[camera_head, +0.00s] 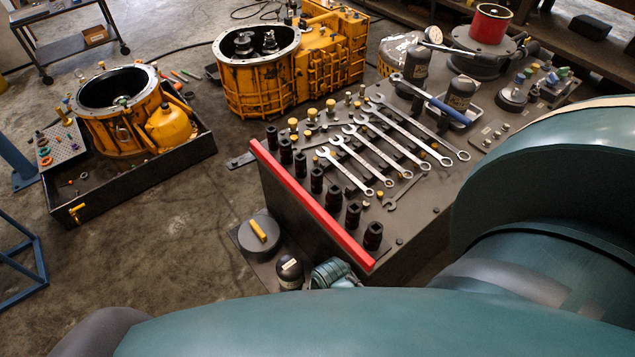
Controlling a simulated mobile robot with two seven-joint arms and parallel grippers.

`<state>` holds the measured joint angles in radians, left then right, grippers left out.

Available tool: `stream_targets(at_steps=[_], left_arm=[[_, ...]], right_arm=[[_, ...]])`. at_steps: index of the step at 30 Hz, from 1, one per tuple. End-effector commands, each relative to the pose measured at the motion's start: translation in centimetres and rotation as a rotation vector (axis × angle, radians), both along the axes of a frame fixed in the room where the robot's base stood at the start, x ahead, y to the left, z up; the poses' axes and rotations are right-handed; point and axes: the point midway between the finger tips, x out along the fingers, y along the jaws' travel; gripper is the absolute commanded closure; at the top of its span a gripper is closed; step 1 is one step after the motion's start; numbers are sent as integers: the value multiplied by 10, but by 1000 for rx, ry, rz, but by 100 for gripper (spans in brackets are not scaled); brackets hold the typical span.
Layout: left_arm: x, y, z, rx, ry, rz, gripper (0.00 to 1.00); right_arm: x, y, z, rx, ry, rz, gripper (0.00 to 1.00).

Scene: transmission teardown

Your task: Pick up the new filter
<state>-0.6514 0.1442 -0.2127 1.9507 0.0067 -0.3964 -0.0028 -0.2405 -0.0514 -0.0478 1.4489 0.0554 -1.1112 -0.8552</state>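Three dark canisters could be filters, and I cannot tell which is the new one. One canister (415,66) and another with a pale label (459,95) stand upright at the back of the tool bench (440,205). A third, round-topped canister (289,271) stands low beside the bench's front left corner. My large teal arm parts fill the bottom and right of the picture. No gripper fingers can be made out, and the arm parts hide the area below and right of the bench.
Wrenches (385,143), black sockets (317,181) and a red edge bar (312,205) crowd the bench. Yellow housings (335,60) stand behind.

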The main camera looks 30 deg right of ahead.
Motion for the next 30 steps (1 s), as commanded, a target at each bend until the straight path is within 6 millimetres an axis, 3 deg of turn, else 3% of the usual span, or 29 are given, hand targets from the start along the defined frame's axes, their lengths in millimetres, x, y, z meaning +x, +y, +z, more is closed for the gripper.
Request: stream_targets(at_steps=[5, 25, 30], left_arm=[[1, 0, 0, 0, -2, -1, 36], [2, 0, 1, 1, -4, 0, 36], [2, 0, 1, 1, -3, 0, 36]], right_arm=[[0, 0, 0, 0, 0, 0, 19], [0, 0, 0, 0, 0, -1, 74], [1, 0, 1, 0, -1, 0, 74]])
